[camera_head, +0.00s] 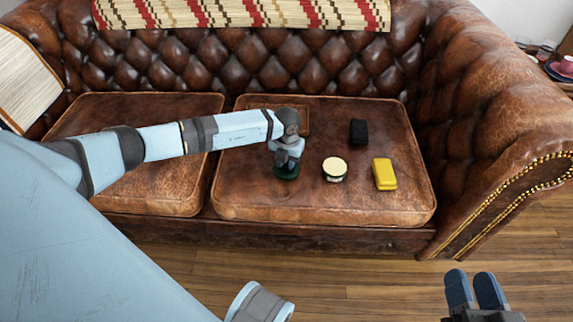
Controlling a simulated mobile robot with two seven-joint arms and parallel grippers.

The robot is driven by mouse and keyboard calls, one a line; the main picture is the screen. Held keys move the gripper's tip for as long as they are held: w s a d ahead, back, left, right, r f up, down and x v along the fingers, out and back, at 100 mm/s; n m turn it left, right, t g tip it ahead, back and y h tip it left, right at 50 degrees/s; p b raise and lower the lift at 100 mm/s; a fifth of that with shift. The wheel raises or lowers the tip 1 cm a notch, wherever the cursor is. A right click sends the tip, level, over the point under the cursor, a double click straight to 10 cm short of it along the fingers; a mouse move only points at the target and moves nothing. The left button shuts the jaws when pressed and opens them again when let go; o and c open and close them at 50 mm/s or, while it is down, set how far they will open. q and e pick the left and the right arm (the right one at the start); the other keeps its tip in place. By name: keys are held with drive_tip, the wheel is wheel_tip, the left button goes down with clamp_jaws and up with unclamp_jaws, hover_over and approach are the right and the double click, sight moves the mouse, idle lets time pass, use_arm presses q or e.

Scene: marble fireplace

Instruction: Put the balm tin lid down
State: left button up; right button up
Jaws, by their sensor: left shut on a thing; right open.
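The balm tin lid (286,174) is a dark green round piece at the end of my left arm, low over or on the right seat cushion of the leather sofa. My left gripper (287,163) is shut on it from above and hides part of it. I cannot tell whether the lid touches the cushion. A round tin (334,168) with a cream top and dark side, seemingly the open balm tin, stands just right of the lid, apart from it. My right gripper (475,290) is open and empty, in front of the sofa at the bottom right.
A yellow box (384,173) and a black block (358,131) lie on the right cushion (250,200) right of the tin. A flat brown square (303,118) lies behind my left gripper. The cushion's front strip and the left cushion (165,195) have free room.

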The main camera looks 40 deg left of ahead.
use_arm(q)
drive_tip(key=shift+f, duration=0.25)
use_arm(e)
drive_tip(key=shift+f, duration=0.15)
use_arm(q)
drive_tip(key=o, duration=0.5)
drive_tip(key=shift+f, duration=0.1)
drive_tip(key=shift+c, duration=0.2)
drive_tip(key=o, duration=0.4)
drive_tip(key=shift+o, duration=0.2)
use_arm(e)
drive_tip(key=shift+f, duration=0.1)
use_arm(q)
wheel_tip(320, 180, up, 12)
drive_tip(key=p, duration=0.5)
drive_tip(key=shift+r, duration=0.2)
use_arm(e)
wheel_tip(320, 180, up, 7)
drive_tip(key=t, duration=0.2)
drive_tip(key=shift+s+d+m+t, duration=0.15)
drive_tip(key=shift+d+m+t, duration=0.15)
